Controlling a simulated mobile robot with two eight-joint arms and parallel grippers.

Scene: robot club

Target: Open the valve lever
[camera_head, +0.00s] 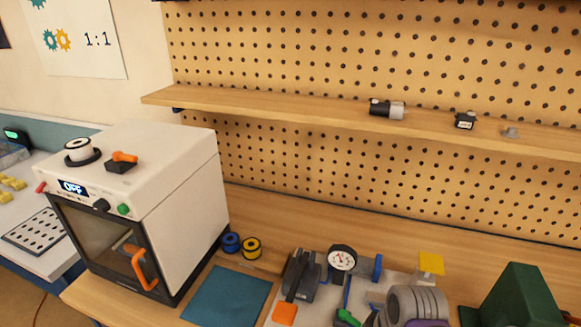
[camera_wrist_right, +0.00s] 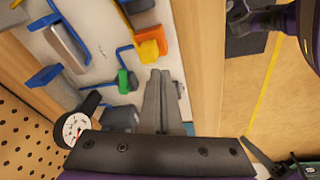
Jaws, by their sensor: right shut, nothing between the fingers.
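A pale panel (camera_head: 272,318) on the bench carries a round white-faced gauge (camera_head: 342,258), blue pipes and coloured fittings. The gauge also shows in the right wrist view (camera_wrist_right: 72,127). There, a green handle (camera_wrist_right: 124,80), an orange block-like handle (camera_wrist_right: 150,42) and a blue handle (camera_wrist_right: 45,75) stand on the panel. I cannot tell for certain which is the valve lever. My right gripper (camera_wrist_right: 160,73) is shut and empty over the panel, its tips beside the green handle and below the orange one in the picture. Whether they touch is unclear. My left gripper is not in view.
A white oven-like box (camera_head: 185,190) with an orange door handle stands at the left. A blue mat (camera_head: 228,298) and small spools (camera_head: 251,247) lie between it and the panel. A green block (camera_head: 520,298) stands at the right. A shelf (camera_head: 260,106) runs above.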

